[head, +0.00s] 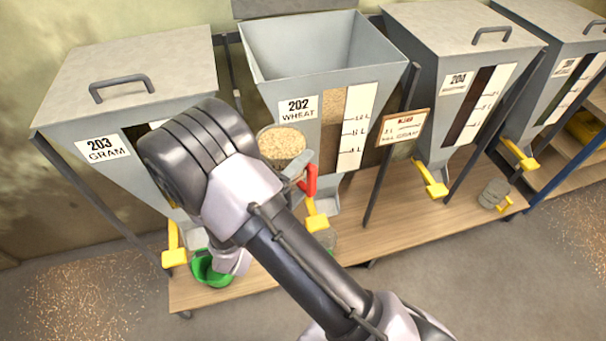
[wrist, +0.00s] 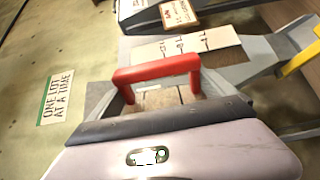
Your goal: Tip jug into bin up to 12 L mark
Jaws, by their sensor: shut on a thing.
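The jug (head: 283,143), full of pale grain, is upright in front of the wheat bin in the head view. My gripper (head: 301,178) is shut on its red handle (head: 310,181), which also shows in the wrist view (wrist: 157,71). The bin (head: 372,52), labelled 202 WHEAT, stands open-topped behind the jug. Its window (head: 333,125) shows tan grain beside a white scale strip (head: 356,125) with several marks. The exact grain level against the 12 L mark is too small to read. My arm hides part of the bin's lower left.
Lidded bin 203 GRAM (head: 130,85) stands left, and lidded bin 204 (head: 455,60) right. A card sign (head: 404,127) sits right of the wheat scale. Yellow outlet handles (head: 317,221) jut out below. A green scoop-like container (head: 210,270) is on the wooden bench (head: 385,226).

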